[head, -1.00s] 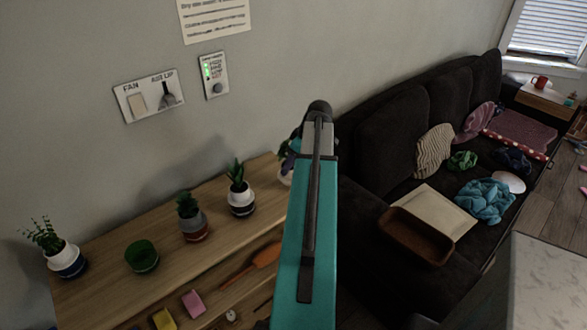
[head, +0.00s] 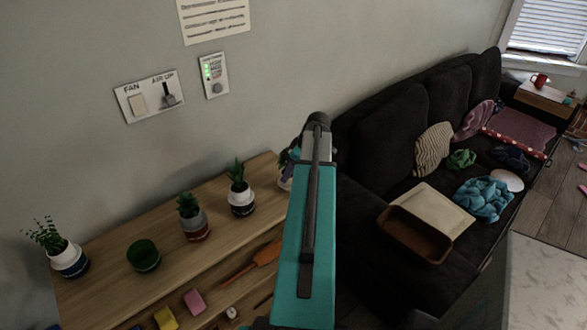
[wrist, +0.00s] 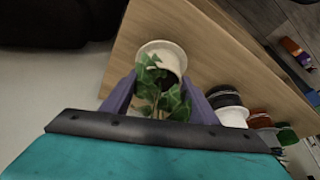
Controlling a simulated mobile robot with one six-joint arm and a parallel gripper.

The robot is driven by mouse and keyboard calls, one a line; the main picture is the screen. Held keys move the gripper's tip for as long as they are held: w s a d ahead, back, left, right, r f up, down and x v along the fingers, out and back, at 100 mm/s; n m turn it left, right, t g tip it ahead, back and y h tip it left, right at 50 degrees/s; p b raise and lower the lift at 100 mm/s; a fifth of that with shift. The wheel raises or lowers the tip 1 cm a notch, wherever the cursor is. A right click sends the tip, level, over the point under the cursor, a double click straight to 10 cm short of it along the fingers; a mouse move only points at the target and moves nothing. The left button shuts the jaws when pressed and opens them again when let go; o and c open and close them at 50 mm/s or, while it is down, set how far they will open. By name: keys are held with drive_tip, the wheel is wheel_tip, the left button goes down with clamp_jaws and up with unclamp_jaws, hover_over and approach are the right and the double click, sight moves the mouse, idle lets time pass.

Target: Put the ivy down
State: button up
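The ivy (wrist: 170,100) has green leaves and sits in a white pot (wrist: 160,50). In the wrist view it lies between the two purple fingers of my gripper (wrist: 159,80), which press close on both sides of the pot. The pot appears against the wooden shelf top; whether its base touches the wood is hidden. In the head view the pot (head: 285,183) shows only partly at the right end of the shelf (head: 115,240), mostly covered by my teal arm, with my gripper above it.
Along the shelf stand a black-and-white potted plant (head: 241,203), a grey-and-red potted plant (head: 193,226), an empty green pot (head: 143,256) and a white-and-blue potted plant (head: 68,258). A dark sofa (head: 395,140) stands to the right. The wall is behind.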

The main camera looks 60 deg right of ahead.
drive_tip(key=o, duration=0.4)
drive_tip(key=shift+o, duration=0.2)
drive_tip(key=shift+r, duration=0.2)
drive_tip(key=b+v, duration=0.2)
drive_tip(key=v, duration=1)
idle(0.5)
drive_tip(key=shift+w, duration=0.1)
